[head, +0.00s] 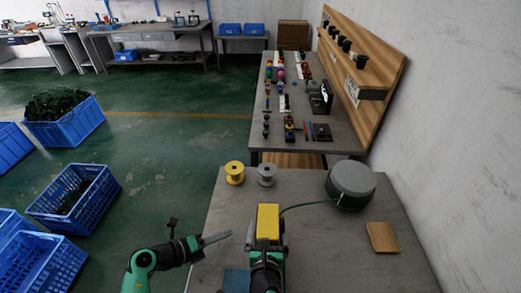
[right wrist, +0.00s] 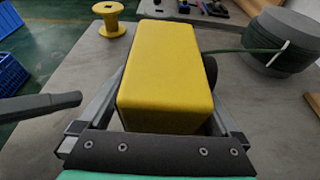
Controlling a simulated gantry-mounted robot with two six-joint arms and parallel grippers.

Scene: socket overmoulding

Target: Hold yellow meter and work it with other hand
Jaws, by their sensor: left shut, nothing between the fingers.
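The yellow meter (head: 268,222) is a boxy block above the near grey table. It fills the middle of the right wrist view (right wrist: 165,70). My right gripper (right wrist: 168,95) has a finger along each side of the meter and is shut on it.
A green cable runs behind the meter to a large round reel (head: 351,188). A yellow spool (head: 234,172) and a grey spool (head: 267,175) stand at the table's back. A brown piece (head: 382,238) lies at right. A blue item (head: 236,281) lies near the front.

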